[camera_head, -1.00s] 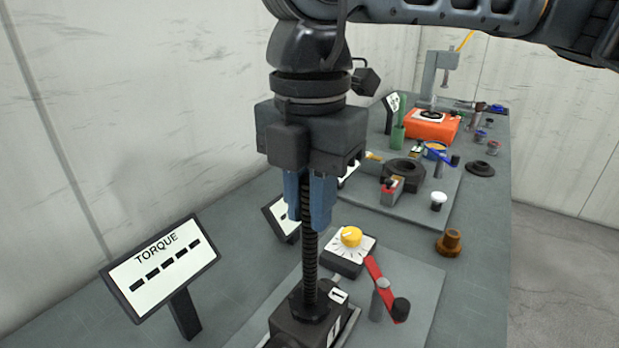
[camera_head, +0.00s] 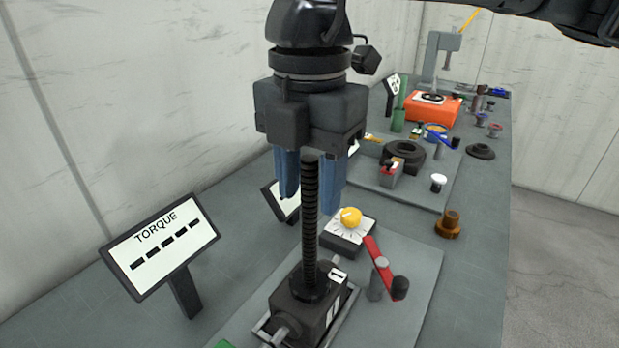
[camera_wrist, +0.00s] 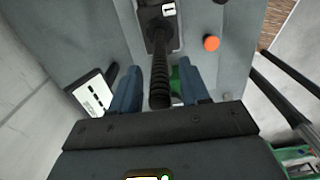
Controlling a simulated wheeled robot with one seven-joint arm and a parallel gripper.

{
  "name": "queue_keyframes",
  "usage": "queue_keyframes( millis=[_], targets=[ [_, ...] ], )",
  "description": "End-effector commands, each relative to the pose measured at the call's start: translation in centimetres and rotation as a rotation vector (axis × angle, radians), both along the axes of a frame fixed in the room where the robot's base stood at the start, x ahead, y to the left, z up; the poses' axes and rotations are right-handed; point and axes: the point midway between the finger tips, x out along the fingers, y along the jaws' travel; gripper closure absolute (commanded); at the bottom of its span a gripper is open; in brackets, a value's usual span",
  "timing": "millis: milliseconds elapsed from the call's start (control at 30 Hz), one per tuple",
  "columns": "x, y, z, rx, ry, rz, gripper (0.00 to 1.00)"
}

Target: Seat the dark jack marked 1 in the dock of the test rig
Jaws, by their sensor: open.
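The dark jack marked 1 (camera_head: 312,302) stands upright on the grey plate of the test rig, its box body within a light metal frame, the dock (camera_head: 345,313). Its black threaded screw rises from the body. I cannot tell from here whether the body is fully down in the dock. My gripper (camera_head: 310,190) points down with its blue fingers apart, one on each side of the screw's top. The wrist view shows the jack (camera_wrist: 158,35) and its screw between the open fingers (camera_wrist: 160,92), with gaps on both sides.
A TORQUE display (camera_head: 160,245) stands at left. A yellow knob (camera_head: 350,217) on a dial box and a red-handled crank (camera_head: 380,265) are close to the jack's right. A brown fitting (camera_head: 449,224), black nut (camera_head: 404,155) and orange box (camera_head: 433,108) lie farther back.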

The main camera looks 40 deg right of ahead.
Motion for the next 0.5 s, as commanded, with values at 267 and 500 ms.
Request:
queue_keyframes(
  millis=[267,500],
  targets=[
    [0.1,0.0,1.6,-0.001,-0.003,-0.001,0.54],
    [0.0,0.0,6.6,-0.003,-0.004,-0.001,0.54]
  ],
)
